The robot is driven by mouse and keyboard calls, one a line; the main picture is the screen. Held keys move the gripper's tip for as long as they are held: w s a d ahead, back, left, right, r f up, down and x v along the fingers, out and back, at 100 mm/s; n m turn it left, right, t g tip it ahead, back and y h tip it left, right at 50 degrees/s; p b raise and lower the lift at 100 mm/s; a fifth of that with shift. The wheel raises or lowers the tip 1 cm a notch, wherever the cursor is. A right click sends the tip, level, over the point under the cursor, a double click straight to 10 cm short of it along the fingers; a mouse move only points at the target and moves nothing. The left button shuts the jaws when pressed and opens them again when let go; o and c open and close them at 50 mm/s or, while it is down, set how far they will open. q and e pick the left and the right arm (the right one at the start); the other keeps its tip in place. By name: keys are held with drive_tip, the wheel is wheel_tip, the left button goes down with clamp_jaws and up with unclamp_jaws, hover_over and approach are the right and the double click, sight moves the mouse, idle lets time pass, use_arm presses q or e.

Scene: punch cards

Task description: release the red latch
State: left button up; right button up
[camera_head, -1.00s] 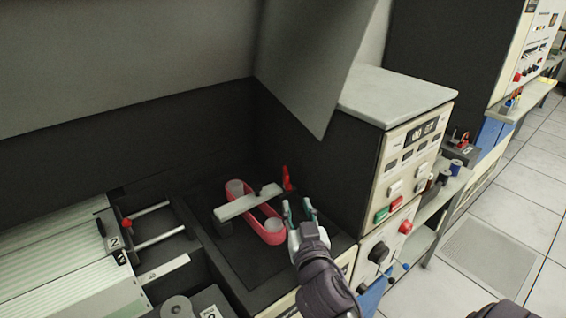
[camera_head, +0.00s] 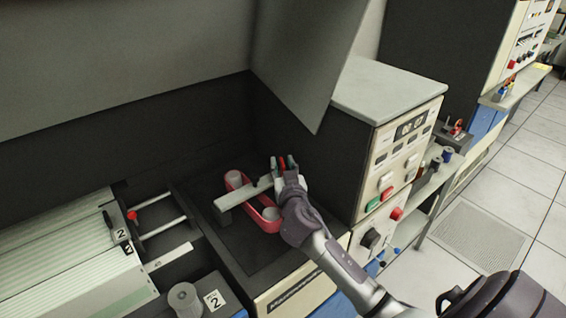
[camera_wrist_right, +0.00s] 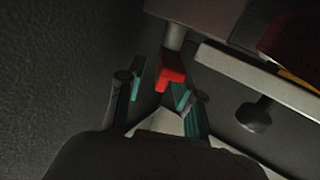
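The red latch (camera_wrist_right: 172,75) hangs from a grey post in the right wrist view. In the head view only a bit of the latch (camera_head: 281,161) shows, beside the end of the pale grey bar (camera_head: 235,199). My right gripper (camera_head: 284,163) is at the latch, its fingers pointing away from me. In the right wrist view the gripper (camera_wrist_right: 160,90) is open, with teal pads on either side. The latch's lower end is between the fingertips, close to the right one; I cannot tell whether they touch. My left gripper is not in view.
The bar crosses a pink-red loop (camera_head: 233,179) around two pale rollers in a dark recess. A dark side wall and hanging grey panel (camera_head: 305,80) stand close behind the gripper. A control cabinet (camera_head: 390,92) stands at right. A card tray (camera_head: 55,255) lies at left.

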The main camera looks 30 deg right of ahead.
drive_tip(key=shift+c, duration=0.3)
clamp_jaws()
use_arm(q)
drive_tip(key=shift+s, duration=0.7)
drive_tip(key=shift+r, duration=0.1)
use_arm(e)
drive_tip(key=shift+d+n+t+y, duration=0.1)
drive_tip(key=shift+n+t+y, duration=0.25)
drive_tip(key=shift+y, duration=0.25)
drive_tip(key=n+y, duration=0.1)
drive_tip(key=y, duration=0.1)
drive_tip(key=n+y+p, duration=0.1)
drive_tip(key=n+t+y+p, duration=0.1)
drive_tip(key=y, duration=0.1)
drive_tip(key=shift+d+r+n+y, duration=0.1)
drive_tip(key=shift+d+n+y, duration=0.15)
drive_tip(key=shift+n+y, duration=0.1)
use_arm(q)
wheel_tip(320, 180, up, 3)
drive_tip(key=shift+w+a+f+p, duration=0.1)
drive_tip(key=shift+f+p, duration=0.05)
drive_tip(key=shift+p, duration=0.35)
use_arm(e)
drive_tip(key=shift+n+y, duration=0.6)
drive_tip(key=shift+y, duration=0.25)
drive_tip(key=shift+o, duration=0.3)
unclamp_jaws()
